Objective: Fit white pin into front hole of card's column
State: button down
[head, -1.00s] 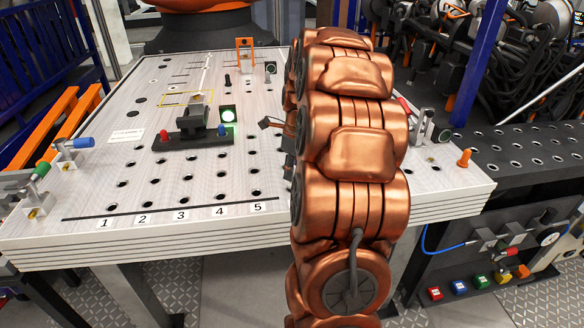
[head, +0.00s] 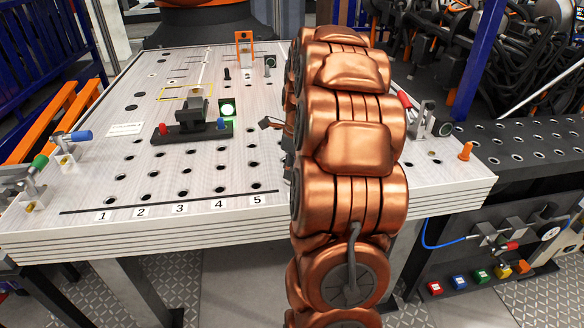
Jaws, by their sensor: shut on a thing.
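The columns of holes on the pale perforated table (head: 90,180) end at a dark line with white labels 1 (head: 103,216), 2 (head: 141,211), 3 (head: 180,208), 4 (head: 219,204) and 5 (head: 257,200). The front holes of the columns I can see look dark and empty. A white card (head: 125,129) lies flat at the left; its print is too small to read. My copper arm covers the table right of column 5. A small dark part beside it may belong to my wrist. My gripper's fingers and the white pin are hidden.
A black fixture (head: 192,132) with a red and a blue knob stands mid-table, beside a lit green lamp (head: 227,108). Toggle clamps stand at the left edge (head: 66,152) and right edge (head: 425,120). An orange peg (head: 465,151) stands at the right corner.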

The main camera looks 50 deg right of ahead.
dwell(0.4)
jog(key=c, duration=0.9)
grip_release()
notch_tip(320, 180, up, 12)
jog(key=s, duration=0.1)
jog(key=shift+s+d, duration=0.2)
jog(key=shift+d, duration=0.05)
jog(key=shift+f, duration=0.1)
